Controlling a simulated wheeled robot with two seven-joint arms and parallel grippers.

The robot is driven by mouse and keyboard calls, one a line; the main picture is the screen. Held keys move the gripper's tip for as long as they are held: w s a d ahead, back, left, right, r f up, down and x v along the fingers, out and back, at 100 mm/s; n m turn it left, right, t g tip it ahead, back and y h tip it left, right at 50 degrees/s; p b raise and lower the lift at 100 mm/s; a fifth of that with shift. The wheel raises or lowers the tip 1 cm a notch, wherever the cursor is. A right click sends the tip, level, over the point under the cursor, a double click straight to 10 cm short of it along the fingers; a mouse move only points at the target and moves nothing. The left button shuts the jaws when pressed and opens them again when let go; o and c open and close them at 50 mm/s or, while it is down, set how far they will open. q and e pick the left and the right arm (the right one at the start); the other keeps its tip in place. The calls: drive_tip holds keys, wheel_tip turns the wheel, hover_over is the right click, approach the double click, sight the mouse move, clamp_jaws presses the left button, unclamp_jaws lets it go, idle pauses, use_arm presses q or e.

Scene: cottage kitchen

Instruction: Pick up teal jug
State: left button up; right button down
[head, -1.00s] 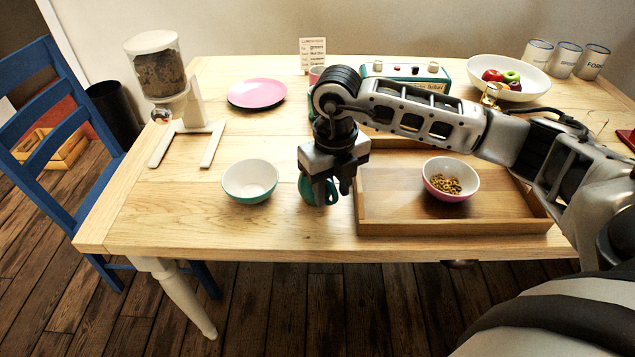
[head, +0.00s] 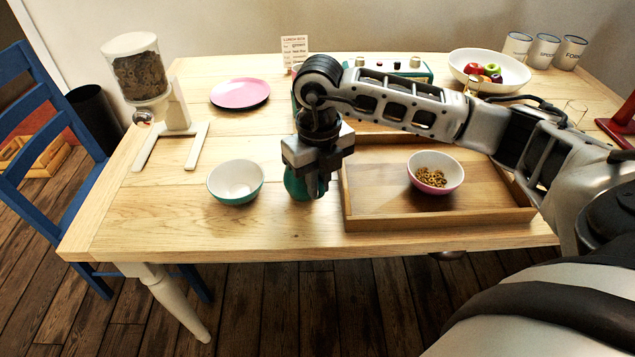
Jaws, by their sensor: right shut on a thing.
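The teal jug (head: 294,184) stands on the wooden table between the teal-and-white bowl and the wooden tray. Most of it is hidden behind my right gripper (head: 318,188), which points down from above and is shut on it. My left gripper is not in view.
A teal-and-white bowl (head: 236,182) is just left of the jug. A wooden tray (head: 385,207) with a pink bowl of cereal rings (head: 436,172) is just right. A pink plate (head: 240,93), a cereal dispenser (head: 140,80) and a fruit bowl (head: 489,68) stand farther back.

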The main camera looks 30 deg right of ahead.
drive_tip(key=shift+r, duration=0.85)
drive_tip(key=s+a+r, duration=0.5)
drive_tip(key=s+r, duration=0.5)
drive_tip(key=s, duration=0.2)
drive_tip(key=shift+s+a+r, duration=0.15)
drive_tip(key=shift+s, duration=0.2)
drive_tip(key=shift+s, duration=0.1)
